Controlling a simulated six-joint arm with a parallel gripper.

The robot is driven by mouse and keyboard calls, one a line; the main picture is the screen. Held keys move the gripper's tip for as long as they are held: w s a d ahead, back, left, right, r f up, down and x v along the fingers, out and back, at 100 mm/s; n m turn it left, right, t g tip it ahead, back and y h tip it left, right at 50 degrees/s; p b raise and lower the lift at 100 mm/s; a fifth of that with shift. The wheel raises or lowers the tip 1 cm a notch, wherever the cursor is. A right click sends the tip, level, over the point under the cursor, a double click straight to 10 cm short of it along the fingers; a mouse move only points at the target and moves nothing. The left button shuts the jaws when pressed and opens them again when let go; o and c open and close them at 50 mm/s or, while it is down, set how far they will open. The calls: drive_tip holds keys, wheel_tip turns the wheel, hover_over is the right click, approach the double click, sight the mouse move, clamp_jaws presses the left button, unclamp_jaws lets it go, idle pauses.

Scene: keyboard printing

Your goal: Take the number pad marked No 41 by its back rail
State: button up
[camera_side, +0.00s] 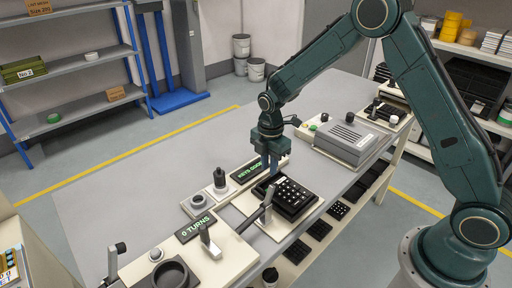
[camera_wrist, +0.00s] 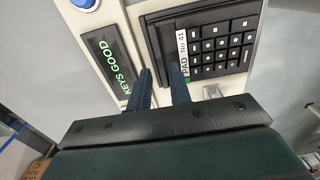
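The number pad (camera_side: 289,197) is black with white-marked keys and sits in a cream station on the bench. In the wrist view the pad (camera_wrist: 222,45) carries a white label (camera_wrist: 183,52) reading "PAD No 41" along its left edge, next to a dark back rail (camera_wrist: 163,42). My gripper (camera_side: 270,170) is down at the pad's back edge, pointing downward.
A display reading "KEYS GOOD" (camera_side: 247,170) stands just behind the pad. A lever (camera_side: 266,208) rises at the pad's front left. A "0 TURNS" display (camera_side: 195,228) is on the station to the left. A grey box (camera_side: 350,140) stands to the right.

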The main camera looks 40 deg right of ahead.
sight(269, 177)
drive_tip(key=shift+f, duration=1.95)
drive_tip(key=shift+c, duration=0.4)
clamp_jaws()
